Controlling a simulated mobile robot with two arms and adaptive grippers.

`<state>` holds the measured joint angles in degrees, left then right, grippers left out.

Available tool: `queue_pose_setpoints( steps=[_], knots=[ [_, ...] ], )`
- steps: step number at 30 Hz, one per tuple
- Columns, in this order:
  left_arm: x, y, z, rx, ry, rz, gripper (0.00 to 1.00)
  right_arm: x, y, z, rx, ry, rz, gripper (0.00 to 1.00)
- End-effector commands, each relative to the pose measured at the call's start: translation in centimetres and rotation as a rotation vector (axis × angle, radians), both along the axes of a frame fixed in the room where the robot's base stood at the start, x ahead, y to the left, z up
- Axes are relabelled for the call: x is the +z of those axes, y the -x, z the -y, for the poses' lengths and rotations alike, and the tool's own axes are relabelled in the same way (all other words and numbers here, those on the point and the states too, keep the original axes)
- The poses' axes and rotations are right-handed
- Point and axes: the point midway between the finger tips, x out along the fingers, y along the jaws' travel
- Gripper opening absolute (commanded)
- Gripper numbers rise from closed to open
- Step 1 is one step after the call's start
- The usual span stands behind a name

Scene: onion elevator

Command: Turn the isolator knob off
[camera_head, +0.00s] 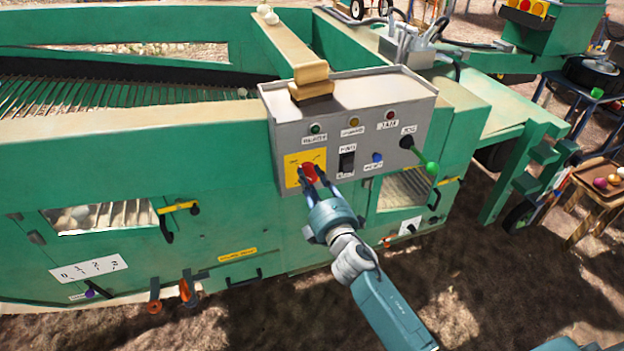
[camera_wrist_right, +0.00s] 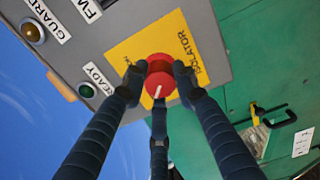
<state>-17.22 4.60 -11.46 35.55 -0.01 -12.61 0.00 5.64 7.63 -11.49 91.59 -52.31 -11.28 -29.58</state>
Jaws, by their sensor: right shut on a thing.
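The red isolator knob (camera_head: 309,173) sits on a yellow plate (camera_head: 292,160) at the lower left of the grey control box (camera_head: 355,104) in the head view. It also shows in the right wrist view (camera_wrist_right: 160,80), with a white pointer line on its face. My right gripper (camera_head: 310,182) reaches the box from below. Its dark fingers (camera_wrist_right: 158,84) are shut around the knob's sides, with a third finger below. The plate's lettering reads "ISOLATOR"; its other words are partly hidden by the fingers. My left gripper is not in either view.
The box also carries indicator lamps (camera_head: 354,121), a black switch (camera_head: 346,161), a blue button (camera_head: 377,158) and a green-tipped lever (camera_head: 431,167). The green machine (camera_head: 150,190) extends left. Open dirt ground lies at the lower right.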

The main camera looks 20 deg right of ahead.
Motion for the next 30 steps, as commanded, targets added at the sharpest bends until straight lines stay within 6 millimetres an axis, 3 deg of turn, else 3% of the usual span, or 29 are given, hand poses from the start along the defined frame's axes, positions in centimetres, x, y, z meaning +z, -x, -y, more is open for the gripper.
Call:
queue_pose_setpoints(
  steps=[15,16,18,30],
  knots=[
    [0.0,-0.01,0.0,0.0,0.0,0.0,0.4,0.28,0.01,-0.71,0.014,0.014,0.007,0.02],
    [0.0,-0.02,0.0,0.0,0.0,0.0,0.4,0.27,0.01,-0.71,0.014,0.014,0.007,0.34],
    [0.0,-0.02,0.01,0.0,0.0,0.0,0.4,0.22,0.02,-0.67,0.013,0.014,0.005,0.47],
    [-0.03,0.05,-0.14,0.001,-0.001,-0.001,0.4,-0.14,0.9,-0.24,0.006,0.015,-0.001,0.47]
  ],
)
